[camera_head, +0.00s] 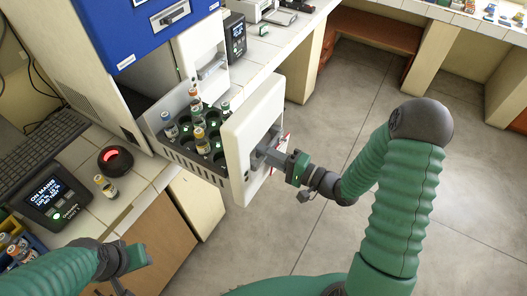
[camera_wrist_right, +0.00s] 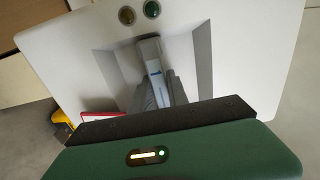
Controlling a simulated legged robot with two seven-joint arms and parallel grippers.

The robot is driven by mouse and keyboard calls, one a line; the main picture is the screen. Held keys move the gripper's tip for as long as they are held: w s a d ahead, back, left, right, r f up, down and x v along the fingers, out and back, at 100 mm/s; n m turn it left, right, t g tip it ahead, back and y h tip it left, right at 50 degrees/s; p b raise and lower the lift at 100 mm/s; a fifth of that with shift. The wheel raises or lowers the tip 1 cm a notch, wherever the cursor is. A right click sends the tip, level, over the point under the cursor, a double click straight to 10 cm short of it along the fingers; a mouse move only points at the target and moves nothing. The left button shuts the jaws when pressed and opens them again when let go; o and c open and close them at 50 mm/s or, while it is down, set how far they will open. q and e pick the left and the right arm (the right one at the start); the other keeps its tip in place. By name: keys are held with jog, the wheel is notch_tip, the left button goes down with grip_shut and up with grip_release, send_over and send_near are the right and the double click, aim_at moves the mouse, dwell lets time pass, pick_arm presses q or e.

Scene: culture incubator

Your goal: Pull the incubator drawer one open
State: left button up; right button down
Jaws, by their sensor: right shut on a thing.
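The incubator (camera_head: 90,62) stands on the bench at the upper left, with a blue upper front. One drawer (camera_head: 180,165) is out of it, a grey tray with round holes and several small vials, and a white front panel (camera_head: 240,140). My right gripper (camera_head: 268,154) is at the outer face of that panel, shut on the drawer handle (camera_wrist_right: 153,65), which also shows in the right wrist view inside a recess. The fingertips are partly hidden in the recess. My left gripper (camera_head: 130,262) is at the lower left, away from the drawer; its jaws are unclear.
A vial (camera_head: 105,186) stands on the bench beside a black round device with a red light (camera_head: 115,160). A small display unit (camera_head: 50,200) and a keyboard (camera_head: 40,145) are at the left. Open floor (camera_head: 320,180) lies to the right of the drawer.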

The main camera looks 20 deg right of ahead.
jog(key=shift+s+f, duration=0.1)
jog(key=shift+f, duration=0.2)
jog(key=c, duration=1.3)
grip_release()
jog(key=shift+r, duration=0.1)
jog(key=shift+r, duration=0.1)
jog(key=b+v, duration=0.1)
jog(key=v, duration=1.5)
jog(key=shift+s+d, duration=0.2)
jog(key=shift+d, duration=0.05)
